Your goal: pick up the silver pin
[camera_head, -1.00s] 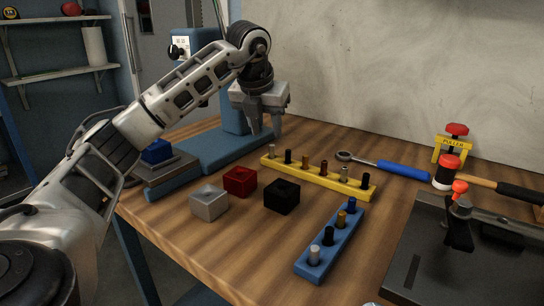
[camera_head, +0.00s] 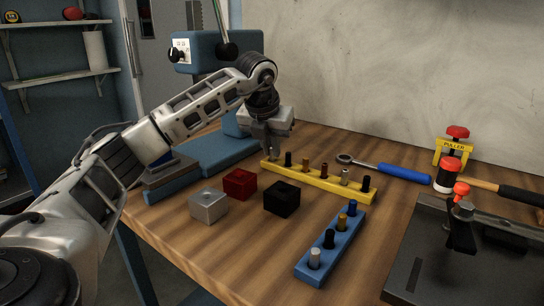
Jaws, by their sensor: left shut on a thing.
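My left gripper (camera_head: 271,147) is at the far left end of the yellow pin rack (camera_head: 328,184). It points down and is shut on the silver pin at that end, which its fingers mostly hide. I cannot tell whether the pin is still seated in its hole. Several other pins stand upright in the yellow rack, among them another silver-looking pin (camera_head: 345,175) near the right end. One more silver pin (camera_head: 314,256) stands at the near end of the blue rack (camera_head: 325,250). My right gripper is not in view.
Grey (camera_head: 208,205), red (camera_head: 240,184) and black (camera_head: 282,198) blocks lie in front of the yellow rack. A blue-handled ratchet (camera_head: 400,171) lies behind it. A blue press (camera_head: 208,48) stands at the back left. A dark tray (camera_head: 415,275) fills the right front.

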